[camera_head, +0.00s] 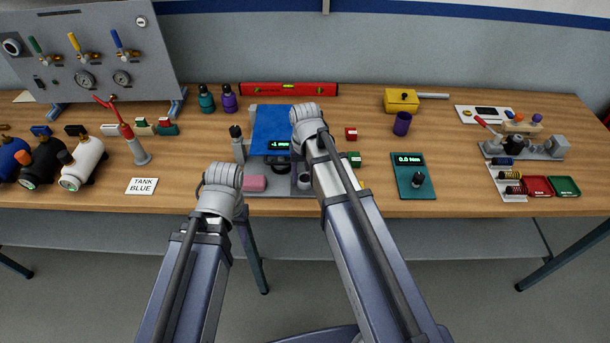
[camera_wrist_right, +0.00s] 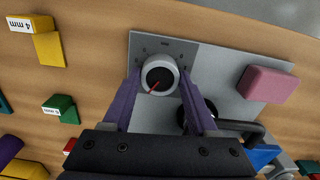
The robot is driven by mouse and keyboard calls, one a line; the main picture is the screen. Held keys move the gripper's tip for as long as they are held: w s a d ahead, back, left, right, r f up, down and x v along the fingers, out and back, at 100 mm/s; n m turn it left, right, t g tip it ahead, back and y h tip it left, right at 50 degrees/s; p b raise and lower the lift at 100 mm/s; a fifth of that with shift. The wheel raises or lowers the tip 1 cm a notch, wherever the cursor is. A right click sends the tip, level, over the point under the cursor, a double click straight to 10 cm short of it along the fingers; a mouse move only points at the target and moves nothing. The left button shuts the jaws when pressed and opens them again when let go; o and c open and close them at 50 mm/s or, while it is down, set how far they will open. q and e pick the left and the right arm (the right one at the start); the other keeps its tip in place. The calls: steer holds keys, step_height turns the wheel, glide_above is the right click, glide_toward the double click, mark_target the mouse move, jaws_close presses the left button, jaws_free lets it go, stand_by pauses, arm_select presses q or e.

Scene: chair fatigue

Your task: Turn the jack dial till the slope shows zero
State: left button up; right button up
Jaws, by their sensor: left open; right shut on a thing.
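The jack dial (camera_wrist_right: 165,65) is a pale round knob with a black face and a red pointer, on a grey plate with scale marks. My right gripper (camera_wrist_right: 160,82) is shut on it, one purple finger on each side. In the head view, the dial (camera_head: 304,182) sits at the front of the grey base.
A pink block (camera_wrist_right: 268,84) lies on the base beside the dial. A yellow 4 mm block (camera_wrist_right: 47,45) and a green block (camera_wrist_right: 60,108) stand nearby on the wood. A teal meter (camera_head: 413,176) stands to the right. The TANK BLUE card (camera_head: 142,186) lies at left.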

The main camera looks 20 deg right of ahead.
mark_target(305, 178)
steer(key=o, duration=1.4)
step_height(305, 178, up, 8)
steer(key=p, duration=0.8)
steer(key=shift+f, duration=0.1)
